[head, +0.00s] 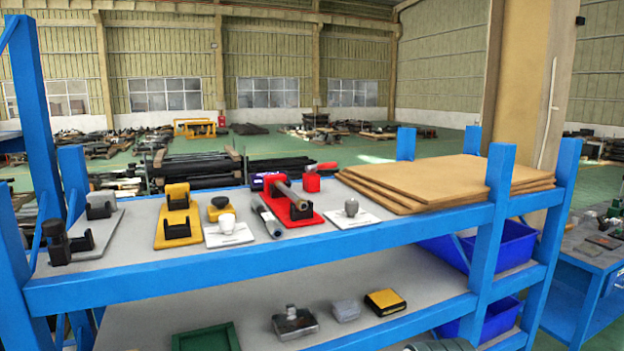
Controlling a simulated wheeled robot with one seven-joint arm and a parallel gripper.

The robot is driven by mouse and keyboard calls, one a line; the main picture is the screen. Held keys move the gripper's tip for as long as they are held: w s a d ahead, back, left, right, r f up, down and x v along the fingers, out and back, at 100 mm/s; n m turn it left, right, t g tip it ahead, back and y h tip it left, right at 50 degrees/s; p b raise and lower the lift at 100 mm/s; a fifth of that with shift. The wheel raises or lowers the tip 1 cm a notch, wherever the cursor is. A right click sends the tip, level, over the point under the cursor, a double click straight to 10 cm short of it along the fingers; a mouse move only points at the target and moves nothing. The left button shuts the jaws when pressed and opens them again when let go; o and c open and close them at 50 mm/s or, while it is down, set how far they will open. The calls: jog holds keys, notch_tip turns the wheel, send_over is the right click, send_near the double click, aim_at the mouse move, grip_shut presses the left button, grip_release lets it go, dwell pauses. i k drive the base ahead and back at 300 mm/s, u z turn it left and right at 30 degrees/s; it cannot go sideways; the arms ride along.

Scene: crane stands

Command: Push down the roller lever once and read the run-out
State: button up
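A red device (305,218) stands on the grey top shelf, near the middle. A grey cylindrical bar (292,196) lies slanted across it, and a red lever-like handle (322,167) sticks up at its back right. A small dark box with a purple face (258,182) is at its back left; any reading on it is too small to make out. I cannot tell for sure which part is the roller lever. A separate grey rod (267,221) lies just left of the red base. My gripper is not in view.
Left of it stand a white plate with a pale knob (228,231), a yellow stand (178,220) and black fixtures (68,243). A knobbed plate (351,212) and stacked brown boards (440,182) are to the right. Blue posts (483,240) and a front rail (200,272) frame the shelf.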

aim_at(312, 168)
jog(key=k, duration=1.2)
jog(key=u, duration=0.75)
jog(key=i, duration=1.45)
jog(key=z, duration=0.6)
jog(key=i, duration=0.55)
jog(key=z, duration=0.55)
